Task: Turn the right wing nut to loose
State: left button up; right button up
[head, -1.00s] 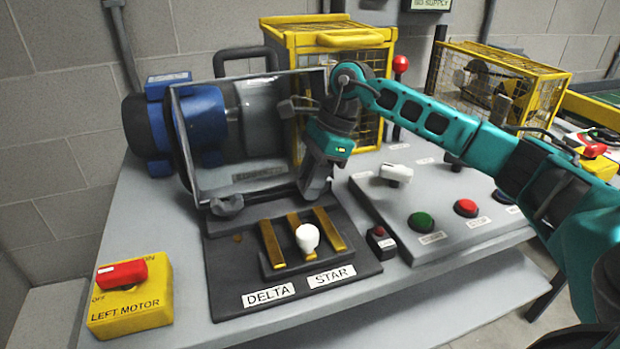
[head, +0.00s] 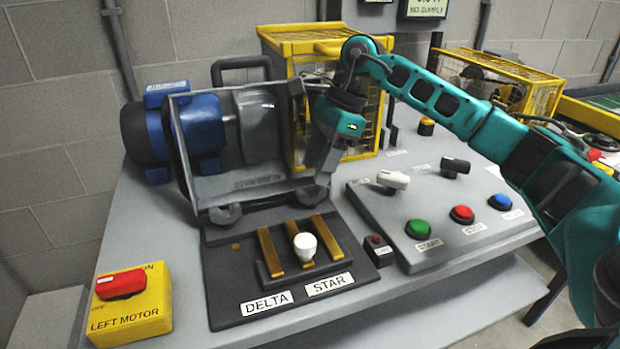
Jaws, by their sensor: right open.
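The right wing nut (head: 312,194) is dark grey and sits at the lower right front corner of the clear guard (head: 245,177) over the blue motor. A second, left wing nut (head: 225,213) sits at the guard's lower left corner. My right gripper (head: 324,178) points down just above and beside the right wing nut. It is open, and its fingers partly overlap the nut in the picture; I cannot tell whether they touch it. My left gripper is not in view.
A DELTA/STAR switch with a white knob (head: 305,244) stands in front of the guard. A yellow cage (head: 290,40) is behind my right arm. A LEFT MOTOR box (head: 131,313) is at front left.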

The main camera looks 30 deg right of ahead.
jog(key=p+v, duration=0.1)
jog(key=v, duration=0.6)
dwell(0.4)
